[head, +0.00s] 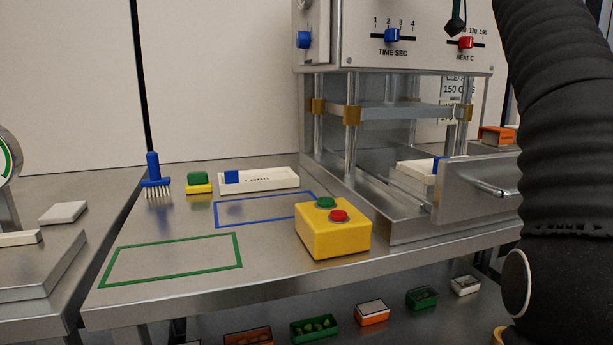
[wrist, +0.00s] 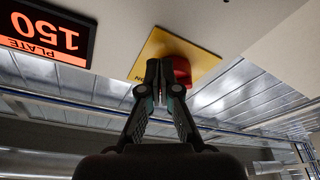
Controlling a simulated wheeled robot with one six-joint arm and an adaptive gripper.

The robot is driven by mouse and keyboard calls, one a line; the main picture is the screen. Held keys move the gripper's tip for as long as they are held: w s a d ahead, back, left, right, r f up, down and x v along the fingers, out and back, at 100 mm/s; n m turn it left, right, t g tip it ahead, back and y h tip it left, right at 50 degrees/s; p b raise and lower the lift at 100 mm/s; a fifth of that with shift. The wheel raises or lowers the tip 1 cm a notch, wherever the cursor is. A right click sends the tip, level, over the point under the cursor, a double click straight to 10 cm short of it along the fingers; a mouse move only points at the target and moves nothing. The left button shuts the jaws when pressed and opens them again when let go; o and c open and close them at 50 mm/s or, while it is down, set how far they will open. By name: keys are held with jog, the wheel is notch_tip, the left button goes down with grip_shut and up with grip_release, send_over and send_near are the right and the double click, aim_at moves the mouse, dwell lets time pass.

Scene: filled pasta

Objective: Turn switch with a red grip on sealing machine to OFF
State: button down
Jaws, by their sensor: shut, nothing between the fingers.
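The switch with a red grip (wrist: 183,68) is in the wrist view, on a yellow plate (wrist: 207,62) whose lettering ends in "ON". My gripper (wrist: 161,72) is shut and empty. Its fingertips overlap the left part of the red grip and hide some of it; I cannot tell whether they touch it. The grip's exact turn is hard to read. The sealing machine (head: 345,45) stands at the back of the bench in the head view, where the red-gripped switch is not visible.
A display reading "PLATE 150" (wrist: 45,38) is beside the switch. The machine's front has a blue time slider (head: 392,36) and a red heat slider (head: 466,42). A yellow box with green and red buttons (head: 333,230) stands on the bench (head: 170,290).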

jog(key=shift+s+d, duration=0.1)
jog(key=shift+s, duration=0.05)
jog(key=shift+s+a+r+b+v, duration=0.15)
jog(key=shift+b+v, duration=0.3)
jog(key=shift+v, duration=0.45)
jog(key=shift+a+r+b+v, duration=0.1)
jog(key=shift+r+b+v, duration=0.1)
jog(key=shift+b+v, duration=0.55)
jog(key=shift+s+a+r+b+v, duration=0.1)
jog(key=shift+r+b+v, duration=0.1)
jog(key=shift+v, duration=0.9)
